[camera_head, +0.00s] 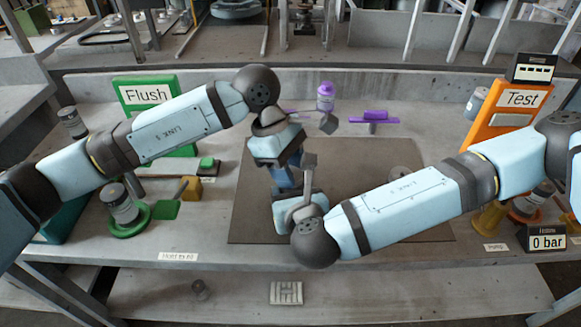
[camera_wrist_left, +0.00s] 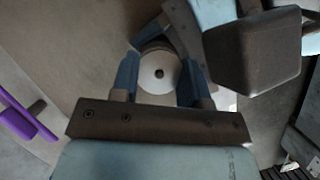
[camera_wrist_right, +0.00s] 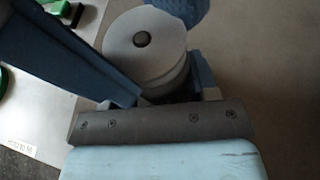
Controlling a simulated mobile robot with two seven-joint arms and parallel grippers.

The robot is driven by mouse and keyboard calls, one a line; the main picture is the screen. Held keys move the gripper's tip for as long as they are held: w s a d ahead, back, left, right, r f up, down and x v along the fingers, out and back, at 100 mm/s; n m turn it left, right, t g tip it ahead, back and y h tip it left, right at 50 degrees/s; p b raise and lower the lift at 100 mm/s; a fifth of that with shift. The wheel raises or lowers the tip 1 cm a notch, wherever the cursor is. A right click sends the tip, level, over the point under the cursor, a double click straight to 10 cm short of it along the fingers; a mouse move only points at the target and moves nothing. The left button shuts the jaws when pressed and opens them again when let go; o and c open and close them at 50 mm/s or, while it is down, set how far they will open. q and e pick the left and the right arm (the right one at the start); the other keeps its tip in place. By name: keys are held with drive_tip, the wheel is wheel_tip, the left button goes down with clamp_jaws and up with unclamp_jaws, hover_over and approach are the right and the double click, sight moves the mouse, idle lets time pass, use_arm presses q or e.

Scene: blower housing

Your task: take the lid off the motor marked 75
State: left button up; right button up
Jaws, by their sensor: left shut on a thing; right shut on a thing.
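A light grey round lid with a dark centre (camera_wrist_left: 158,73) shows between the fingers of my left gripper (camera_wrist_left: 160,85) in the left wrist view. The same disc (camera_wrist_right: 130,45) shows in the right wrist view, at the top of a grey cylindrical motor (camera_wrist_right: 165,82). My right gripper (camera_wrist_right: 165,92) is shut around the motor's side. My left gripper is shut on the lid. In the head view, both grippers meet over the dark mat, left (camera_head: 283,172) and right (camera_head: 292,192), and hide the motor. No 75 marking is legible, and any gap under the lid cannot be told.
The dark mat (camera_head: 340,160) lies mid-bench, with a round grey part (camera_head: 402,174) partly behind my right arm. Grey motors stand left (camera_head: 120,205) and right (camera_head: 540,195). The green Flush station (camera_head: 146,94), orange Test station (camera_head: 507,115) and purple fixture (camera_head: 375,117) surround the workspace.

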use_arm(q)
drive_tip(key=shift+r, duration=0.15)
idle(0.5)
drive_tip(key=shift+r, duration=1)
drive_tip(key=shift+r, duration=2)
use_arm(e)
drive_tip(key=o, duration=1.4)
drive_tip(key=shift+c, duration=0.2)
use_arm(q)
wheel_tip(320, 180, up, 2)
drive_tip(key=shift+r+p, duration=0.15)
drive_tip(key=shift+p, duration=1.05)
use_arm(e)
drive_tip(key=v, duration=1.2)
